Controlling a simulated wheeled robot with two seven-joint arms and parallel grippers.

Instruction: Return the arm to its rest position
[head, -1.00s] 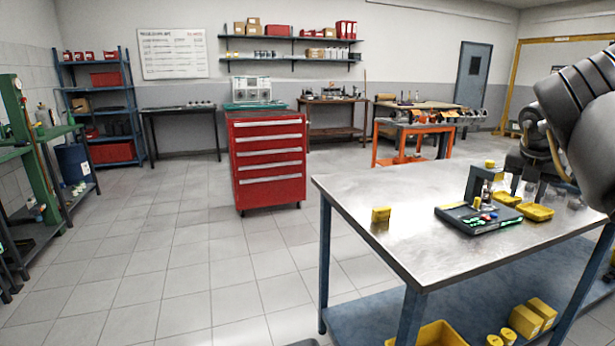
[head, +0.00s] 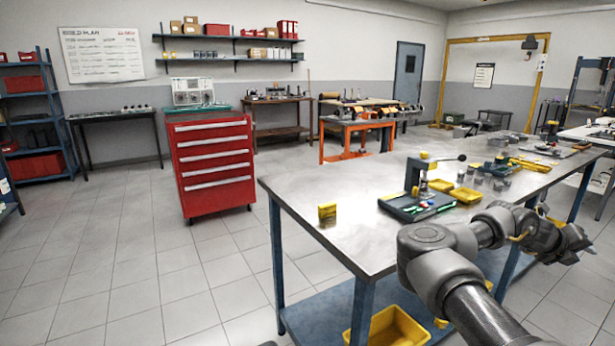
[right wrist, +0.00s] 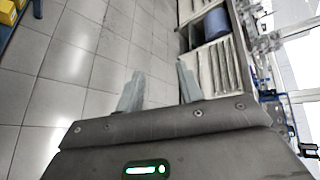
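My right arm comes in from the bottom right in the head view. Its gripper (head: 575,243) is beside the right side of the steel-topped workbench (head: 310,208), clear of the bench top. In the right wrist view the two fingers of the right gripper (right wrist: 160,90) stand apart with only tiled floor between them, so it is open and empty. My left gripper is in neither view.
A yellow bin (head: 388,330) sits on the lower shelf. A red drawer cabinet (head: 214,170) stands left, with clear floor around it.

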